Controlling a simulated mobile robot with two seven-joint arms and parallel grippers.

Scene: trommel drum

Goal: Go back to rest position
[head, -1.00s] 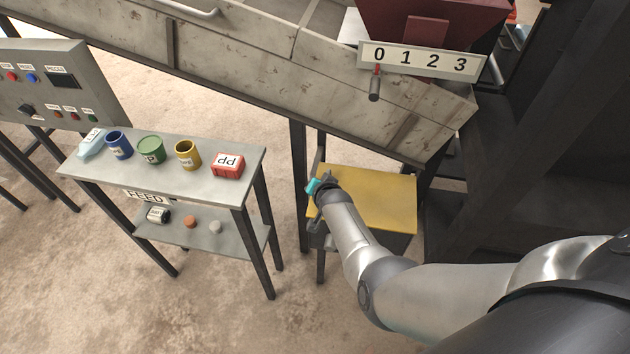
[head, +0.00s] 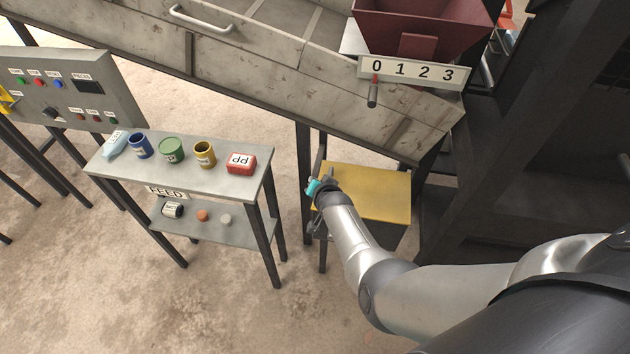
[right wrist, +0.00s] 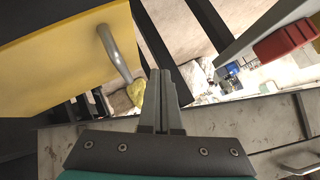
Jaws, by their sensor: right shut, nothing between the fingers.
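My right gripper (head: 322,186) is in front of the yellow panel (head: 375,192) in the head view, at the end of my right arm. In the right wrist view its two fingers (right wrist: 161,100) are together with nothing between them. The yellow panel (right wrist: 60,55) with a curved metal handle (right wrist: 114,53) shows at the left of that view. My left gripper does not show in either view.
The feed table (head: 215,180) stands left of my gripper, with several containers and a red box (head: 241,163) on top. The grey trough (head: 250,65) and the counter plate (head: 413,73) are above. A control panel (head: 70,88) is at the far left.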

